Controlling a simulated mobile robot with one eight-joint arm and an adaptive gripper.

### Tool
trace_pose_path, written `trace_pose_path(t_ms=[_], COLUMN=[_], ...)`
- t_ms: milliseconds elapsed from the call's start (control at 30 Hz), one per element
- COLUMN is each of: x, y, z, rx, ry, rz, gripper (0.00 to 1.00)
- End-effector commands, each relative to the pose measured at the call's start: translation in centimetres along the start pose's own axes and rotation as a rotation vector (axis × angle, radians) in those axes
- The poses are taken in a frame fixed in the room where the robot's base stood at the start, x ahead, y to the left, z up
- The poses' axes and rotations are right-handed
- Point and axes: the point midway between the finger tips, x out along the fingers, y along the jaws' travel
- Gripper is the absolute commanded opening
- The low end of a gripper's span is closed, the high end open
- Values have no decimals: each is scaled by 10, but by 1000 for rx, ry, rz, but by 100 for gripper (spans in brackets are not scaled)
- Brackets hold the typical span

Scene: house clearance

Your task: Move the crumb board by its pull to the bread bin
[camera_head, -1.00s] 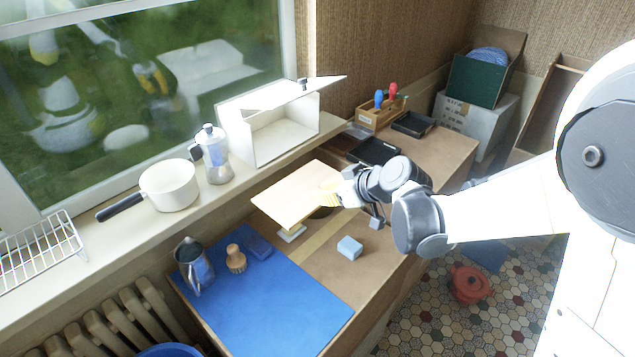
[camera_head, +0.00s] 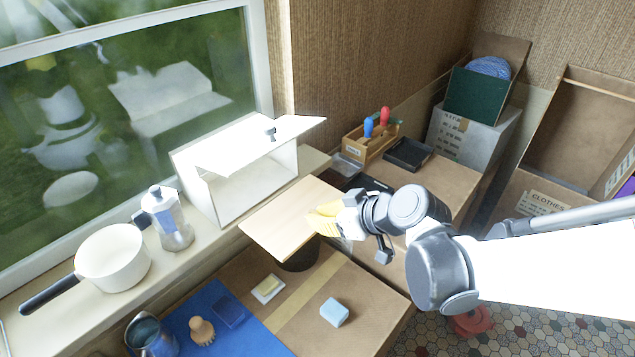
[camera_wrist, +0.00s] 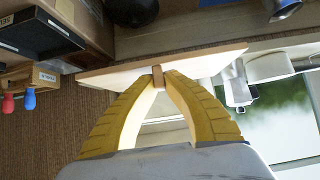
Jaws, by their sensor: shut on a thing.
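The crumb board (camera_head: 284,222) is a pale flat wooden board, held up level in the air in front of the bread bin. My gripper (camera_head: 322,216) is shut on its pull at the right edge. In the wrist view the yellow fingers of my gripper (camera_wrist: 158,76) close on the small brown pull (camera_wrist: 158,79), with the crumb board (camera_wrist: 200,66) seen nearly edge-on beyond them. The bread bin (camera_head: 203,200) is a white box on the windowsill with its lid raised and its front open. The board's far edge overlaps the bin's lower front in the head view; I cannot tell whether they touch.
On the sill stand a moka pot (camera_head: 167,220) and a white saucepan (camera_head: 113,258). A dark round thing (camera_head: 300,260) sits under the board.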

Motion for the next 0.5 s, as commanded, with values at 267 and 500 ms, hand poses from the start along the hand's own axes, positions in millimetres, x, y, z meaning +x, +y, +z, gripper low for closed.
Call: trace_pose_path(t_ms=[267,500], x=[13,34], y=[0,0], z=[1,1], rx=[0,0], ry=[1,1], rz=[2,2], gripper=[0,0])
